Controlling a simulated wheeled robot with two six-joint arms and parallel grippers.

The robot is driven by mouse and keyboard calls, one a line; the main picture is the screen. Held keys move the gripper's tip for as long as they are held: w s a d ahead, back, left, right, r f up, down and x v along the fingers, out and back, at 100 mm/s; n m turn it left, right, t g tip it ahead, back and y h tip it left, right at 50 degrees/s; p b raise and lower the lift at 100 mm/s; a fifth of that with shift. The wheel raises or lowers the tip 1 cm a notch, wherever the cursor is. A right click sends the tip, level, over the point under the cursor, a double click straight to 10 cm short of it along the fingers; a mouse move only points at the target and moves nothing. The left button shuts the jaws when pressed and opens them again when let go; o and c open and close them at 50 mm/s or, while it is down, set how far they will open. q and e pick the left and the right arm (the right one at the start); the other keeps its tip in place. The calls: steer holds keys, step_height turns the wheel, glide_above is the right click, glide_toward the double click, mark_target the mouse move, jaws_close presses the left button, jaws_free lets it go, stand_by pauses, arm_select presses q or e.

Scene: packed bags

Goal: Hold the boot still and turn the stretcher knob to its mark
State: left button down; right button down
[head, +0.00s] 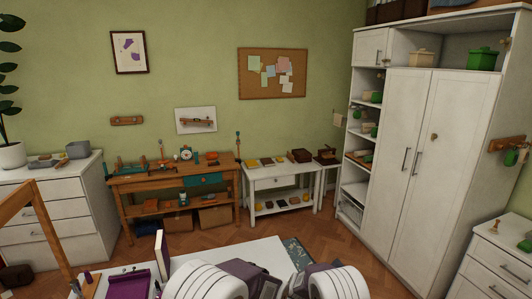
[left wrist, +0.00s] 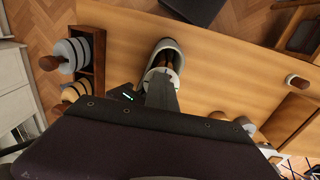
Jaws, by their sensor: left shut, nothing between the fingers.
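In the left wrist view, a grey-rimmed oval thing with brown inside (left wrist: 165,56) is on the wooden tabletop (left wrist: 220,70). It may be the boot seen from above, but I cannot tell for sure. My left gripper (left wrist: 162,80) is shut and empty, and its dark fingers overlap the near end of this thing in the picture. I cannot tell whether they touch it. The stretcher knob and its mark cannot be made out. My right gripper is in neither view.
A wooden rack with grey discs (left wrist: 92,45) stands at the left of the tabletop. A small brown-and-white piece (left wrist: 298,82) lies at the right. In the head view, a wooden workbench (head: 155,184), a white side table (head: 285,176) and a tall white cabinet (head: 440,150) stand farther off.

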arm_select(q)
steer(key=shift+s+a, duration=0.2)
steer(key=shift+a, duration=0.15)
stand_by(0.3)
steer(key=shift+a, duration=0.3)
steer(key=shift+s, duration=0.1)
steer(key=shift+s, duration=0.3)
step_height(320, 180, up, 6)
steer(key=shift+a, duration=0.15)
stand_by(0.5)
